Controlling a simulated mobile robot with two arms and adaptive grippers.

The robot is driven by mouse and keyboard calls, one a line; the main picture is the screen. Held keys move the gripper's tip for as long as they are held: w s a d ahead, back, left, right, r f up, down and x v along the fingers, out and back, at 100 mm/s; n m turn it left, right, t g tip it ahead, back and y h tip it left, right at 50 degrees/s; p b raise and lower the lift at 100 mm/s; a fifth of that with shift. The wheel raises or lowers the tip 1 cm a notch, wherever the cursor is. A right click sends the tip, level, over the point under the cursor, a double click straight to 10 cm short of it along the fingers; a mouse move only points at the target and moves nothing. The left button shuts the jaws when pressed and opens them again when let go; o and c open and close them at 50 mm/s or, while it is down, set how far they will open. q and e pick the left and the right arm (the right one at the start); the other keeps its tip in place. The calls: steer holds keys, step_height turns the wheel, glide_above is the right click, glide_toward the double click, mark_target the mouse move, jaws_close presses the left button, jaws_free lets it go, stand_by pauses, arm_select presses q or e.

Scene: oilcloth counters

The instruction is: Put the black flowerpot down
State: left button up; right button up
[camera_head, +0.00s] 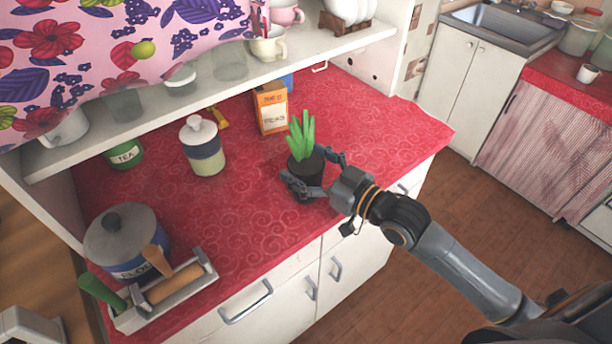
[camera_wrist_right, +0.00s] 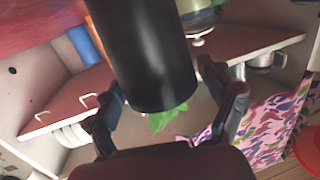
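The black flowerpot (camera_head: 311,180) with a green plant (camera_head: 301,137) is near the counter's front edge in the head view. It is roughly upright; I cannot tell whether its base touches the red counter (camera_head: 255,228). My right gripper (camera_head: 308,168) has its fingers on either side of the pot and appears shut on it. In the right wrist view the flowerpot (camera_wrist_right: 145,50) fills the middle between the gripper's fingers (camera_wrist_right: 160,85), upside down, with leaf tips showing below.
An orange-and-white box (camera_head: 271,110) and a lidded jar (camera_head: 204,150) stand behind the pot. A grey-lidded canister (camera_head: 122,235) and a utensil tray (camera_head: 168,293) are at the left. A shelf (camera_head: 205,85) overhangs the back. Counter left of the pot is clear.

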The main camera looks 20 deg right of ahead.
steer(key=c, duration=0.7)
steer(key=shift+c, duration=1.4)
steer(key=shift+r, duration=0.15)
